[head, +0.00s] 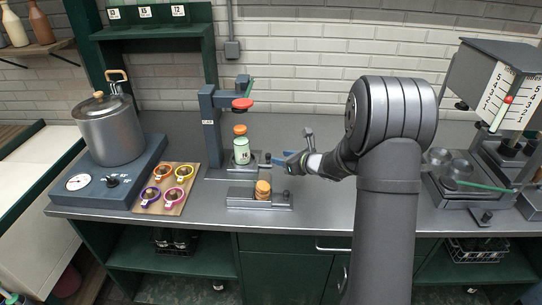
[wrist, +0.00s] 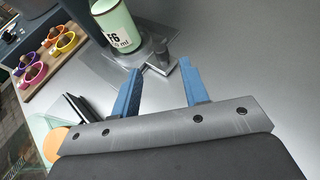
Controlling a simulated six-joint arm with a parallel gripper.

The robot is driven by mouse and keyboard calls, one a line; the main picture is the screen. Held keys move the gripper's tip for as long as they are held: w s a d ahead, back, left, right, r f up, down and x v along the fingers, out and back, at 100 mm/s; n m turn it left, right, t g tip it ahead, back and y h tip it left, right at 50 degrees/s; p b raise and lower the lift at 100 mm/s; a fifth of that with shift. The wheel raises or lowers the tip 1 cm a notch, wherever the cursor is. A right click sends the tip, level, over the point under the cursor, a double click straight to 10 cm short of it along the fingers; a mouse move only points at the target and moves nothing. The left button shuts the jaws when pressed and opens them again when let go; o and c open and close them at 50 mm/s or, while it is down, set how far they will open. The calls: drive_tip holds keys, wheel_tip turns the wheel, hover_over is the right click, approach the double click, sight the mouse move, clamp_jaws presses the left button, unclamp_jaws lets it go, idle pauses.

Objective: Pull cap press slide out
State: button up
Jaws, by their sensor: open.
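The cap press (head: 209,120) stands on the counter with a red press head (head: 243,103) above a pale green bottle (head: 242,154). An orange cap (head: 240,130) sits on top of the bottle. The bottle stands on the press slide, and it also shows in the wrist view (wrist: 115,32). The slide's handle (wrist: 162,60) sticks out to the right of the bottle as a short dark post. My gripper (wrist: 163,70) is open, its two blue fingers on either side of the handle's near end; whether they touch it I cannot tell.
A holder (head: 240,197) with stacked orange caps (head: 263,189) stands in front of the press. A board (head: 178,208) with several colourful cups and a steel pot (head: 108,130) are at the left. Bare counter lies right of the press.

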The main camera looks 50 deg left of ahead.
sight(269, 155)
drive_tip(key=x, duration=0.7)
clamp_jaws()
